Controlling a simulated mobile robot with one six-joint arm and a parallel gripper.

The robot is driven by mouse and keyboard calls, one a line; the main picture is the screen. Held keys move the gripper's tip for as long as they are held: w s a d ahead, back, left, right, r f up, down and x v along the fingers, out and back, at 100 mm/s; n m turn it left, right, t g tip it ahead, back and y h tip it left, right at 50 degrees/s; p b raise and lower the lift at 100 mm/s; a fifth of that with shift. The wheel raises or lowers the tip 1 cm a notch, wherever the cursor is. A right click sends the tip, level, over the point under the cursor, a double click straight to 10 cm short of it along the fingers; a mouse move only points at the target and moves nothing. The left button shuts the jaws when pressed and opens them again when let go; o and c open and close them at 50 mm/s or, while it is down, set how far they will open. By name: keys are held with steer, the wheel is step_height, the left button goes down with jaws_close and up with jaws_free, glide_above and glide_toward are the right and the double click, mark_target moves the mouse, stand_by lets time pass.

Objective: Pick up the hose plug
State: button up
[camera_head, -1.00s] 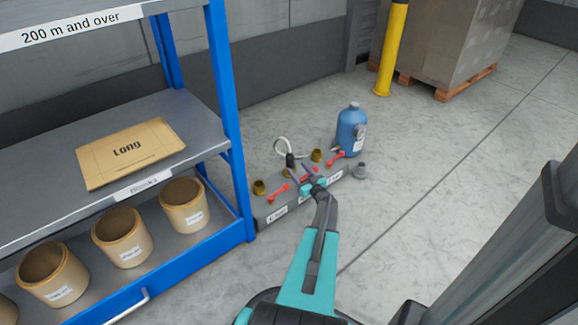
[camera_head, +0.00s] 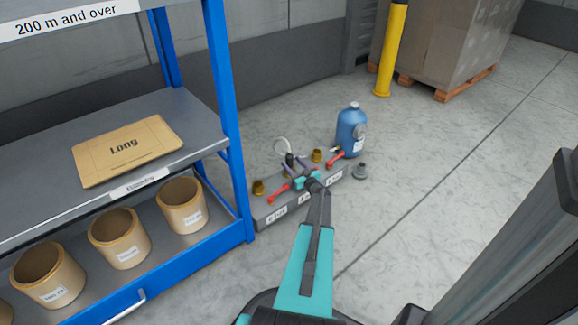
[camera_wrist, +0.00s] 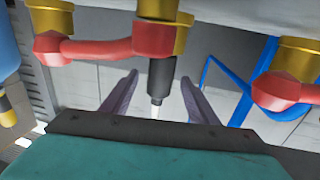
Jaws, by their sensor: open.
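The hose plug (camera_wrist: 161,80) is a black cylinder with a pale metal tip in the wrist view. It appears between the two purple fingers of my open gripper (camera_wrist: 160,80), with no clear contact. Its other end meets a brass fitting (camera_wrist: 163,10) with a red handle. In the head view, my gripper (camera_head: 302,162) is over the grey manifold block (camera_head: 262,215). The exact depth gap between fingers and plug cannot be told.
Red valve handles (camera_head: 279,194) and brass fittings (camera_head: 259,187) line the block. A blue-framed shelf (camera_head: 229,130) is close on the left. The floor to the right is clear.

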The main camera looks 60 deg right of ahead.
mark_target(292, 162)
steer(key=shift+b+x, duration=0.6)
steer(key=shift+x, duration=1.05)
steer(key=c, duration=1.3)
steer(key=shift+r, duration=0.15)
step_height(292, 162, up, 10)
steer(key=p, duration=0.4)
